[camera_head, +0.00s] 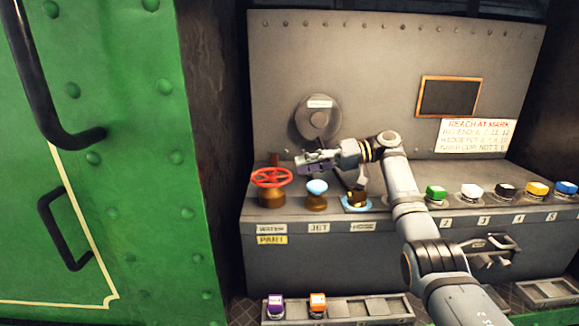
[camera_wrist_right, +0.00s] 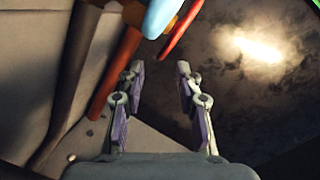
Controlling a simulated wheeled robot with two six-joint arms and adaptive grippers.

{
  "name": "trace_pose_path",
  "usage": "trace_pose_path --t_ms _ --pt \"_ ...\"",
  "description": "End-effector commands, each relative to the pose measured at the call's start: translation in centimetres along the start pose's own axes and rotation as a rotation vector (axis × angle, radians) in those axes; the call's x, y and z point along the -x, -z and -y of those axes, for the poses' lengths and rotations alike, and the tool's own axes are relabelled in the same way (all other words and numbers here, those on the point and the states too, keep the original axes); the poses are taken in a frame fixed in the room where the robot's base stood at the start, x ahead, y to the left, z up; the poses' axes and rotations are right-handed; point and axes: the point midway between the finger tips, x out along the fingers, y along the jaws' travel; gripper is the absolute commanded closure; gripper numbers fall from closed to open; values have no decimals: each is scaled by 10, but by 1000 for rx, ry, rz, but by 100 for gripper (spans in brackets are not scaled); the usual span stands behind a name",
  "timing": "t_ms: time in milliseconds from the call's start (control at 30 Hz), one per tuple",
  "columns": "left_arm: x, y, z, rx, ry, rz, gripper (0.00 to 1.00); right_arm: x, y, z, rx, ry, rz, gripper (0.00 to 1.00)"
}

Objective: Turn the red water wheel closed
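The red water wheel (camera_head: 271,177) sits on a brass base at the left end of the grey console, above the "WATER" label. My right gripper (camera_head: 308,162) reaches in from the right, up and to the right of the wheel, and looks apart from it. In the right wrist view my right gripper (camera_wrist_right: 160,68) has its two fingers spread with nothing between them. A red bar, likely the wheel's rim (camera_wrist_right: 183,30), lies just beyond the fingertips, beside a light blue knob (camera_wrist_right: 163,18). My left gripper does not show.
A blue-topped jet knob (camera_head: 317,187) stands right of the wheel, then a brass fitting with a blue ring (camera_head: 357,203). Several coloured buttons (camera_head: 471,190) line the console's right. A round gauge (camera_head: 318,118) is behind my gripper. A green wall (camera_head: 130,150) borders the left.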

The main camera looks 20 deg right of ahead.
Motion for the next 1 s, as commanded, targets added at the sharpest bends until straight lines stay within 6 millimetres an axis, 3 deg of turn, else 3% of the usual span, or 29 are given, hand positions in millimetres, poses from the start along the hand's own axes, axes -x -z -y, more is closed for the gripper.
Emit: trace_pose_path --t_ms 100,233,600,867,1000 --pt "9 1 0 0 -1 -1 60 -23 4 6 0 0 1 65" --pt "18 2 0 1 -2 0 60 -40 4 6 -1 0 0 65" --pt "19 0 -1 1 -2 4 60 -48 2 3 0 -1 -1 65" --pt "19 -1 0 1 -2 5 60 -48 2 3 0 -1 -1 99" --pt "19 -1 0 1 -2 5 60 -48 2 3 0 -2 -1 100"
